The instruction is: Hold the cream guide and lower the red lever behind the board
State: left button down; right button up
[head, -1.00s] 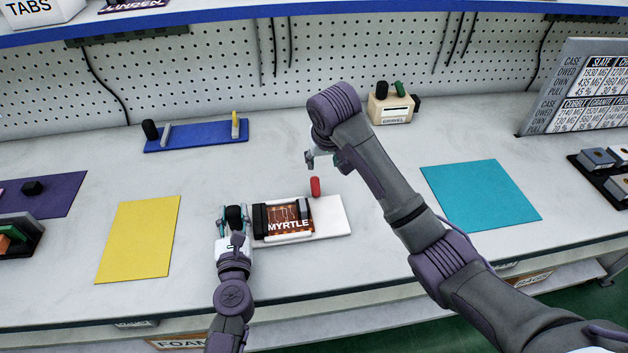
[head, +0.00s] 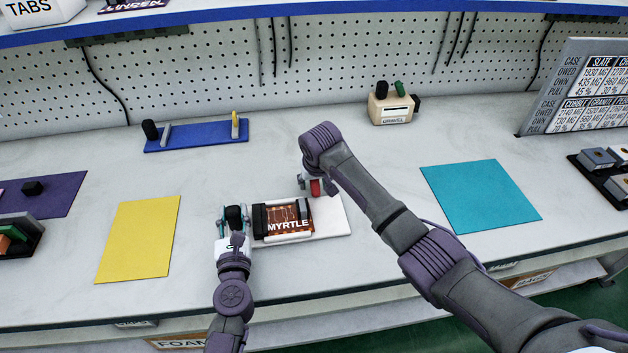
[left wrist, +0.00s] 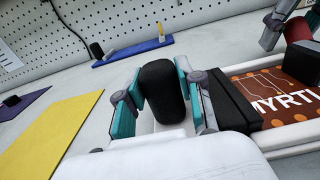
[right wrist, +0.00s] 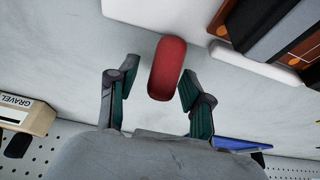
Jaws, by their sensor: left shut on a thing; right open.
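The cream guide (head: 335,218) lies mid-bench as a pale base plate with a copper-coloured board (head: 287,216) marked MYRTLE on it. A black upright grip (left wrist: 161,90) stands at its left end. My left gripper (head: 233,213) is shut on this black grip, one finger on each side. The red lever (head: 315,187) stands behind the board, partly hidden by my right arm in the head view. My right gripper (right wrist: 157,85) is open, with the red lever (right wrist: 167,68) between its fingertips; a gap shows on the left finger's side.
A yellow mat (head: 138,238) lies to the left and a teal mat (head: 480,203) to the right. A blue fixture (head: 195,137) and a wooden GRAVEL block (head: 393,108) stand farther back. The bench between them is clear.

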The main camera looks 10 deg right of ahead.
grip_shut()
dwell(0.4)
jog(key=t, duration=0.2)
jog(key=s+t, duration=0.1)
jog(key=t, duration=0.1)
jog(key=shift+s+r, duration=0.2)
jog(key=shift+r, duration=0.15)
jog(key=shift+s+r+t, duration=0.15)
jog(key=shift+s+t, duration=0.1)
jog(key=shift+t, duration=0.7)
jog(key=shift+s+r+t, duration=0.1)
jog(key=shift+s+t, duration=0.15)
jog(key=shift+t, duration=0.7)
grip_release()
jog(key=shift+r, duration=0.1)
